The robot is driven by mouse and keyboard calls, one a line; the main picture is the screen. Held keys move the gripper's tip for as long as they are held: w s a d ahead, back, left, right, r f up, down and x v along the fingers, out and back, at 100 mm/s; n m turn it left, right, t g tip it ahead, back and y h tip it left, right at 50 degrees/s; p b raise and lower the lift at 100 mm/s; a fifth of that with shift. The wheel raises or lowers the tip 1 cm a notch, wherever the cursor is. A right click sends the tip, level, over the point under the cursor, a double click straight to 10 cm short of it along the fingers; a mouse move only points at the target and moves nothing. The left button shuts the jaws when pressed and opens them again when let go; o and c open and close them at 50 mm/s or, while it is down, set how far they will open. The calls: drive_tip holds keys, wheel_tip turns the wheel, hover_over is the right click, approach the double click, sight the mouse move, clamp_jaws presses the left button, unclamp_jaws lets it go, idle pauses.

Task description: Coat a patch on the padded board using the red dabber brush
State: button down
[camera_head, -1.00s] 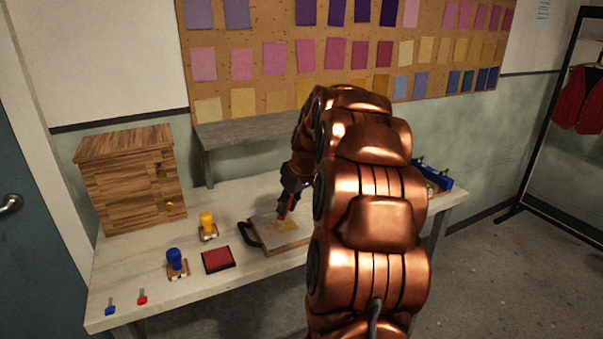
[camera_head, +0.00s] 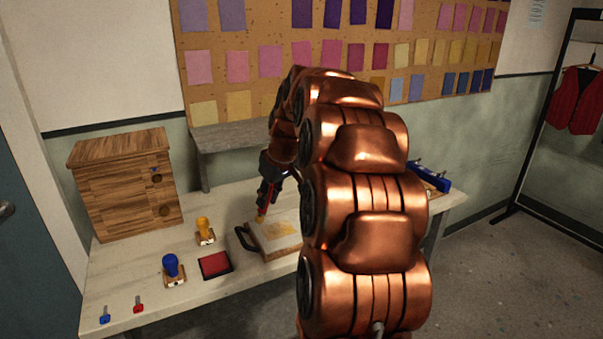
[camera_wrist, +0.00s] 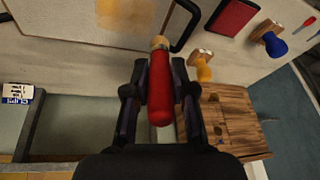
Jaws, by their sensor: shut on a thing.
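My gripper (camera_wrist: 158,95) is shut on the red dabber brush (camera_wrist: 164,100), holding it by its red handle in the wrist view. The brush has a pale collar at its far end. In the head view my gripper (camera_head: 266,197) is over the left back edge of the padded board (camera_head: 283,243). The brush's lower end shows yellow-orange there, close to the board; I cannot tell whether it touches. The board has a pale pad, a wooden frame and a dark handle on its left. A yellow-orange patch (camera_head: 280,229) lies on the pad, and it also shows in the wrist view (camera_wrist: 125,12).
A yellow-handled stamp (camera_head: 204,229), a blue-handled stamp (camera_head: 172,268) and a red ink pad (camera_head: 214,264) stand left of the board. Two small keys lie at the front left. A wooden cabinet (camera_head: 125,190) stands at the back left. A blue-topped object (camera_head: 428,174) sits at the right.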

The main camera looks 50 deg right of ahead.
drive_tip(key=shift+r, duration=1.5)
drive_tip(key=shift+p, duration=0.3)
